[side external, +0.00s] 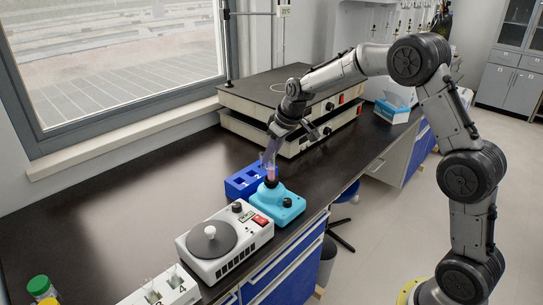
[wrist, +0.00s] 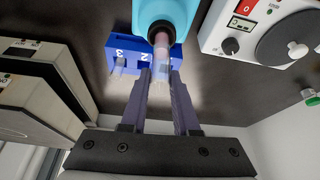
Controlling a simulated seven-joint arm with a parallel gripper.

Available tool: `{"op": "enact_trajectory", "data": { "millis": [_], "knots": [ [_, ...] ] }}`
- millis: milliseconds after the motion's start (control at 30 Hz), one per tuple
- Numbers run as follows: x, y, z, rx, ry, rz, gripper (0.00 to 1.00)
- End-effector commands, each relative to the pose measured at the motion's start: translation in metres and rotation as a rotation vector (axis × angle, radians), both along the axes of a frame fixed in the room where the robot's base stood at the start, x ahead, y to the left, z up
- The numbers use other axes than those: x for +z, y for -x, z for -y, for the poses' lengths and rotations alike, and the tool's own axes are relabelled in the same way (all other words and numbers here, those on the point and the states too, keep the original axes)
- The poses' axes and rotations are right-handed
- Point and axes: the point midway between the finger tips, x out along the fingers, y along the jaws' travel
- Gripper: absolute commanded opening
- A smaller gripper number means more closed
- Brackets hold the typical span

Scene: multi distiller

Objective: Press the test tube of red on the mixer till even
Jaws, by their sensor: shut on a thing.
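The test tube (side external: 271,173) with red liquid stands roughly upright with its lower end at the black cup on top of the turquoise mixer (side external: 289,205). My gripper (side external: 270,157) is shut on the upper part of the tube. In the wrist view the two fingers (wrist: 162,78) close on the clear tube (wrist: 161,50), and its pinkish end meets the mixer (wrist: 165,15). Whether the tube presses firmly on the cup, and whether the liquid is even, I cannot tell.
A blue numbered rack (side external: 243,182) stands just behind the mixer. A grey-white device with a round plate (side external: 212,240) is in front, and a white tube holder (side external: 165,290) is nearer. Stacked flat devices (side external: 290,95) stand behind.

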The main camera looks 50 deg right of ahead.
Motion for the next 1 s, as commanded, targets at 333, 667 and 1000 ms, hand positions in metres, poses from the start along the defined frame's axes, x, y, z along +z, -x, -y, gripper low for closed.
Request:
{"op": "enact_trajectory", "data": {
  "millis": [333,667,1000],
  "knots": [
    [0.027,-0.001,0.000,0.000,0.002,0.004,0.00],
    [0.049,-0.001,0.000,0.000,0.002,0.004,0.00],
    [0.051,-0.001,0.000,0.001,0.001,0.003,0.00]
  ]
}}
